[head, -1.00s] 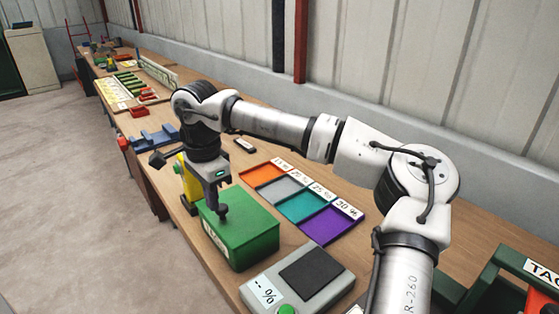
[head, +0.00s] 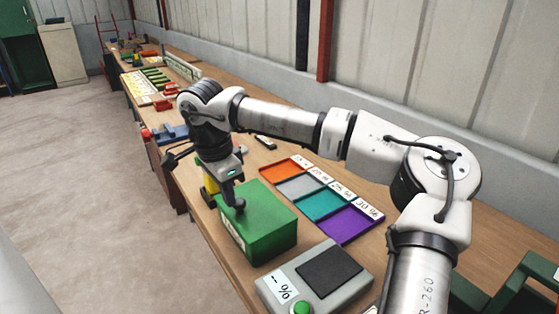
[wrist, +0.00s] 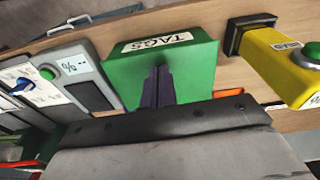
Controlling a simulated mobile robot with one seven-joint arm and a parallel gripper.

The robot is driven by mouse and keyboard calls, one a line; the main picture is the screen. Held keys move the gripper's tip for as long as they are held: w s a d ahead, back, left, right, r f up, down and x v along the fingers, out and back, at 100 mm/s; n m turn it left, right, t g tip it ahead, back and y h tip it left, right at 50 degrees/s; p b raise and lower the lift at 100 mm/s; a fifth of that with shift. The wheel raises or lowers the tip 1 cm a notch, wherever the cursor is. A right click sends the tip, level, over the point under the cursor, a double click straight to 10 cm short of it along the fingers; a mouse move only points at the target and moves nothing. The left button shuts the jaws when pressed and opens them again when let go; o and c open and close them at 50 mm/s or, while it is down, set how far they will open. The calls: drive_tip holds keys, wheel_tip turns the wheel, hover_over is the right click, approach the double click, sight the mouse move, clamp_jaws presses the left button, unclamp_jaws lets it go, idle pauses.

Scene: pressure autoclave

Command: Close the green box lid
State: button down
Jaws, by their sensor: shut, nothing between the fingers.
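The green box (head: 262,240) stands on the bench at the near left. Its lid (head: 262,208) lies flat across the top and looks shut, with no gap that I can see. The box also shows in the wrist view (wrist: 195,75), with a white TAGS label on one side. My gripper (head: 239,205) is shut and empty, tilted, with its fingertips at the lid's left part. In the wrist view my dark fingers (wrist: 158,75) point at the green top. I cannot tell whether they touch it.
A grey scale (head: 318,278) with a green button stands in front of the box. Behind are orange, grey, teal and purple trays (head: 322,205) with percentage labels. A yellow device (wrist: 285,65) stands close beside the box. Blue holders (head: 172,134) lie farther along the bench.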

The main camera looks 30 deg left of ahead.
wheel_tip(320, 180, up, 14)
drive_tip(key=s, duration=0.1)
drive_tip(key=shift+s+a+f+b, duration=0.25)
drive_tip(key=shift+s+a+b, duration=0.05)
